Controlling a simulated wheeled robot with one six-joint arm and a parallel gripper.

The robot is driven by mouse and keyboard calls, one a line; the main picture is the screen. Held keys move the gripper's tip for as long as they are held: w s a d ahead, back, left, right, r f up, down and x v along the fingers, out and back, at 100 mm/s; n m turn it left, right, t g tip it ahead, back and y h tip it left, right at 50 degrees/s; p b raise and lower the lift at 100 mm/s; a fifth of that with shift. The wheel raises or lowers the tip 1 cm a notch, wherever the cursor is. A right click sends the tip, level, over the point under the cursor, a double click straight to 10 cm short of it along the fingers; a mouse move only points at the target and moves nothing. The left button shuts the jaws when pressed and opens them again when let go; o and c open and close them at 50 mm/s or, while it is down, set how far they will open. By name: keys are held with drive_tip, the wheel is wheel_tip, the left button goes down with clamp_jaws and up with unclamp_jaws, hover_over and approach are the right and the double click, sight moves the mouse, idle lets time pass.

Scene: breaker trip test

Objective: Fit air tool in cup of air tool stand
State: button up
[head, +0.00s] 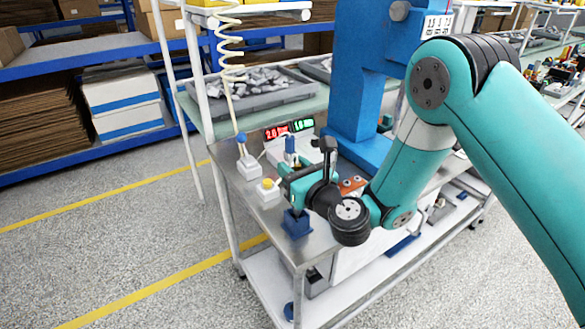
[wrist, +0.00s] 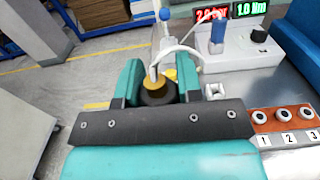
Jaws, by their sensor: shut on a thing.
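My gripper (head: 289,182) is over the near left part of the metal bench. In the wrist view its two teal fingers (wrist: 158,84) are closed on a dark round part (wrist: 157,96), which I take to be the air tool. Yellow shows just above this part; I cannot tell whether it belongs to the tool. Most of the tool is hidden by the gripper. A blue cup-like block (head: 296,223) stands at the bench's near corner, just below my gripper, and may be the stand's cup. I cannot tell whether the tool touches it.
Behind are a red-and-green display (head: 290,128) and a blue press column (head: 352,90). An orange button panel (wrist: 284,120) is at right. A coiled hose (head: 228,48) hangs above.

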drive_tip(key=shift+f+b, duration=1.05)
drive_tip(key=shift+f, duration=0.2)
drive_tip(key=o, duration=1)
